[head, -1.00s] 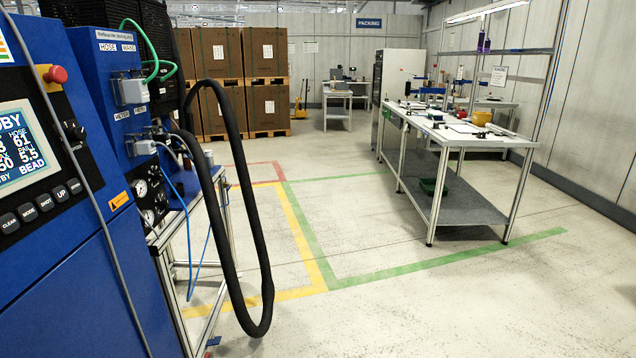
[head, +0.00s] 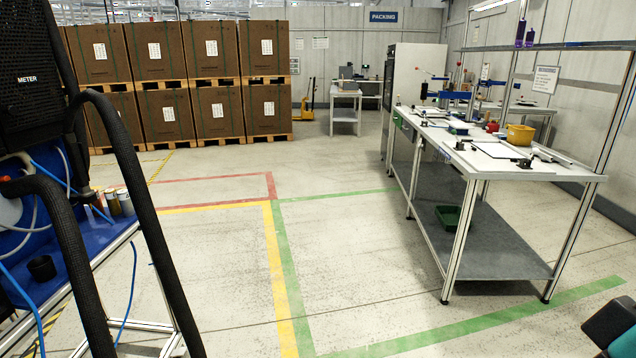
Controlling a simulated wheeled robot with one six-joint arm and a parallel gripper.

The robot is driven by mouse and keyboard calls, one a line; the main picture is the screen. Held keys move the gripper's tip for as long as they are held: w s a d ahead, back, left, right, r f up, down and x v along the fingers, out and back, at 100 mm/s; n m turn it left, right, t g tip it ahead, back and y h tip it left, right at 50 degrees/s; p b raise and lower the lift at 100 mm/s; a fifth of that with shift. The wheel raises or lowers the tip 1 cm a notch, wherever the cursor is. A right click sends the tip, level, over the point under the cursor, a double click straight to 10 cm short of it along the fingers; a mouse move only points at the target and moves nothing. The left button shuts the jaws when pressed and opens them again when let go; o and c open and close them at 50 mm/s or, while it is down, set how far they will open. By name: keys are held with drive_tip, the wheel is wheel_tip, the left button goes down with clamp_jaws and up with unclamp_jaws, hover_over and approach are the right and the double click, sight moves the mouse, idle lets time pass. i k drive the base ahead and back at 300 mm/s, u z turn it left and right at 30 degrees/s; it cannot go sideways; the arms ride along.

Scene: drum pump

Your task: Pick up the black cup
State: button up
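A small black cup (head: 41,268) stands on the blue surface of a cart or bench (head: 75,262) at the left of the head view. It looks upright. Black hoses pass close to its right side. My gripper's fingers are not visible. A black and teal part at the lower right corner looks like part of my arm, but its fingertips do not show, so I cannot tell where the gripper is relative to the cup.
Thick black hoses (head: 135,185) loop down in front of the blue surface. Small containers (head: 112,202) stand behind the cup. A worktable (head: 505,155) with tools stands at the right. Stacked brown boxes (head: 160,50) stand at the back. The marked floor (head: 345,250) between is clear.

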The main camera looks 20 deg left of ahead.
sight(42, 269)
drive_tip(key=u, duration=0.45)
drive_tip(key=i, duration=1.4)
drive_tip(key=u, duration=1.9)
drive_tip(key=i, duration=1.05)
drive_tip(key=u, duration=1)
